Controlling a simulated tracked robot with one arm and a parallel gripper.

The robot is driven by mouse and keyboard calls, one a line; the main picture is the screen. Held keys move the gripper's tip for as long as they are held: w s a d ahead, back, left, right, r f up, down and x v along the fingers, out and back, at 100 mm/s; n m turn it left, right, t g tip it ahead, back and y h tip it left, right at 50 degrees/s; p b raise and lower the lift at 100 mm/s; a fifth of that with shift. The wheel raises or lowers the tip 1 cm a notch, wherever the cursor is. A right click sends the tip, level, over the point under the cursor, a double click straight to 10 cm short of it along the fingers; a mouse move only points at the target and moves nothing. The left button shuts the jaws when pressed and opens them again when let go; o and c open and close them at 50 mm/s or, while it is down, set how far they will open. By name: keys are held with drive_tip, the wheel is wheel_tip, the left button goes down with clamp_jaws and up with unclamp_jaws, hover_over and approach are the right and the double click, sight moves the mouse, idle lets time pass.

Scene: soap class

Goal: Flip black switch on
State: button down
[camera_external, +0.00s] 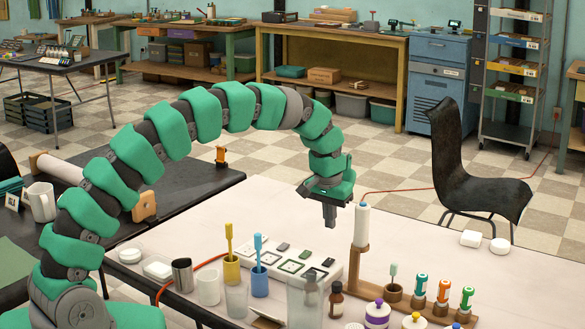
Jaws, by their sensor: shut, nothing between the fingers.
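A white switch panel (318,269) lies on the white table. My gripper (330,222) points down, shut and empty, above the far right side of the panel. It appears apart from the panel and the switches. A clear tumbler and cups in front hide part of the panel's near edge.
Yellow (231,268) and blue (260,280) cups with toothbrushes stand close before the panel. A wooden stand with a white cylinder (362,224) is right of my gripper. Small bottles (443,290) line the right front. The table behind the panel is clear.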

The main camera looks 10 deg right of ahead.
sight(330, 259)
drive_tip(key=f, duration=0.6)
drive_tip(key=w+f, duration=0.1)
drive_tip(key=f, duration=0.2)
drive_tip(key=shift+d+f, duration=0.35)
drive_tip(key=shift+d, duration=0.05)
drive_tip(key=shift+f, duration=0.15)
drive_tip(key=shift+s+a, duration=0.1)
drive_tip(key=shift+s, duration=0.05)
drive_tip(key=shift+s+a, duration=0.45)
drive_tip(key=shift+r, duration=0.2)
